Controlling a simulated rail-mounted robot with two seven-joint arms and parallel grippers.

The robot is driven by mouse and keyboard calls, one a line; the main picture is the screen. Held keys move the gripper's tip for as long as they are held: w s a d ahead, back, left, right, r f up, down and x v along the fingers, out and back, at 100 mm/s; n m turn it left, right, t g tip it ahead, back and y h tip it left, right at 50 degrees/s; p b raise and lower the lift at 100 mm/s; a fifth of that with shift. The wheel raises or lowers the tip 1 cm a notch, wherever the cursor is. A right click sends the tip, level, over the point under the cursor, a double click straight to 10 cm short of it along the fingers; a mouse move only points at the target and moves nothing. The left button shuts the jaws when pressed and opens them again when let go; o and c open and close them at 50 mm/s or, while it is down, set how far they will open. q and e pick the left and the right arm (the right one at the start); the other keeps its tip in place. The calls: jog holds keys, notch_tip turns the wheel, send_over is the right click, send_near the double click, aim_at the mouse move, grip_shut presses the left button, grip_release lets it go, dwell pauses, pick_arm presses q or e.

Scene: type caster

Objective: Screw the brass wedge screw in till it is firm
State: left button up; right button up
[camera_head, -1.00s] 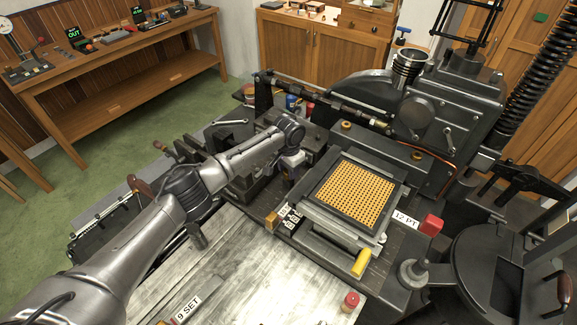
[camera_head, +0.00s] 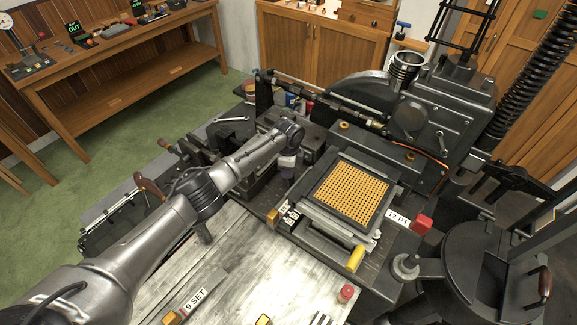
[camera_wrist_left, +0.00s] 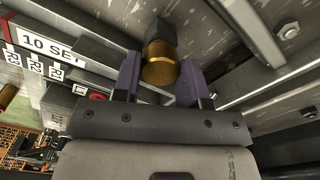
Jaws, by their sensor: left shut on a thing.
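The brass wedge screw (camera_wrist_left: 161,66) shows in the left wrist view as a round brass head below a dark square block. My left gripper (camera_wrist_left: 160,82) has its two purple fingers on either side of this head and is shut on it. In the head view my left gripper (camera_head: 287,172) points down beside the dark machine, left of the case with the brass grid (camera_head: 350,195). The screw itself is hidden there by my gripper and arm. How deep the screw sits cannot be told. My right gripper is not in view.
A "10 SET" label (camera_wrist_left: 50,46) shows left of my fingers in the wrist view. A yellow handle (camera_head: 355,258) and a red block (camera_head: 421,224) stand near the grid case. A round black pot (camera_head: 490,275) stands at right.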

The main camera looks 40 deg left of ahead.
pick_arm(q)
jog(key=m, duration=0.5)
jog(key=shift+d+r, duration=0.1)
jog(key=m, duration=0.3)
jog(key=shift+w, duration=0.1)
jog(key=shift+r+m, duration=0.1)
jog(key=shift+m, duration=0.5)
jog(key=o, duration=0.9)
jog(key=shift+o, duration=0.2)
notch_tip(320, 180, up, 14)
jog(key=shift+f, duration=0.2)
